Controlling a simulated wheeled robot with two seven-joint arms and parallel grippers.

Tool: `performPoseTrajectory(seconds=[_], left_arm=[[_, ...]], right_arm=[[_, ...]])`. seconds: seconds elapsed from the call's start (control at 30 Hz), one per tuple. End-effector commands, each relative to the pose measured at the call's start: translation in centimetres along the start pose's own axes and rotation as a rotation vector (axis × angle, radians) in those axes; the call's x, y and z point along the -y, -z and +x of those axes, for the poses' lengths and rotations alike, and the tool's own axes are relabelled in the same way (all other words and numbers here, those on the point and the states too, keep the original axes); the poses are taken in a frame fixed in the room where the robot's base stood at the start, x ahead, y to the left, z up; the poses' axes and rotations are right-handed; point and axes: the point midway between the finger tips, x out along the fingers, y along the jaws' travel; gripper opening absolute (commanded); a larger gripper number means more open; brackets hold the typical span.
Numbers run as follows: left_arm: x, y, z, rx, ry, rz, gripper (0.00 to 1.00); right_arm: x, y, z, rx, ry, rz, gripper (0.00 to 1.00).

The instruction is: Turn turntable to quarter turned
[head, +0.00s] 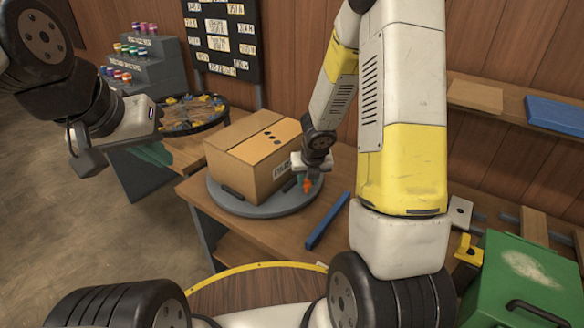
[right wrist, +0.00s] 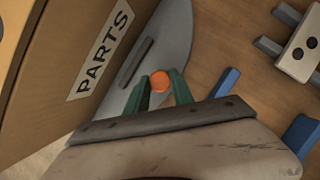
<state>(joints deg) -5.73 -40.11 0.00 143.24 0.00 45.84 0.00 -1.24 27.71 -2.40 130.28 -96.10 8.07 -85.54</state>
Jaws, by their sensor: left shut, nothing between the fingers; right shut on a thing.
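The turntable (head: 245,208) is a grey disc on the wooden table, with a cardboard box (head: 245,165) on it. The box shows a PARTS label in the right wrist view (right wrist: 100,55). An orange knob (right wrist: 159,81) stands near the disc's rim. My right gripper (head: 307,180) reaches down at the disc's right side, its green fingers (right wrist: 159,90) shut on the orange knob. My left gripper (head: 152,154) is shut and empty, held up at the left, apart from the turntable. The disc's far part is hidden behind the box.
A blue bar (head: 328,220) lies on the table right of the disc. A round tray with yellow and blue pieces (head: 190,113) stands behind left. A green case (head: 525,280) is at the right. A yellow-rimmed round surface (head: 260,290) is in front.

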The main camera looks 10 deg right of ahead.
Motion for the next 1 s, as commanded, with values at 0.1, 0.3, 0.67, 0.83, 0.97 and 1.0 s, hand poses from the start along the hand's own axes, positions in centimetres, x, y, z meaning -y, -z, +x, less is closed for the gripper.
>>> performPoseTrajectory(seconds=[0.1,0.3,0.67,0.83,0.97,1.0], left_arm=[[0.0,0.0,0.0,0.0,0.0,0.0,0.0],[0.0,0.0,0.0,0.0,0.0,0.0,0.0],[0.0,0.0,0.0,0.0,0.0,0.0,0.0],[0.0,0.0,0.0,0.0,0.0,0.0,0.0],[0.0,0.0,0.0,0.0,0.0,0.0,0.0],[0.0,0.0,0.0,0.0,0.0,0.0,0.0]], right_arm=[[0.69,-0.28,0.01,0.003,-0.006,-0.014,0.0],[1.24,-0.38,0.07,0.003,-0.013,-0.031,0.0],[1.32,-0.41,0.08,0.003,-0.016,-0.036,0.0],[1.3,-0.4,0.08,0.002,-0.016,-0.036,0.4],[1.3,-0.36,0.1,0.002,-0.016,-0.036,0.5],[1.3,-0.35,0.1,0.001,-0.016,-0.036,0.5]])
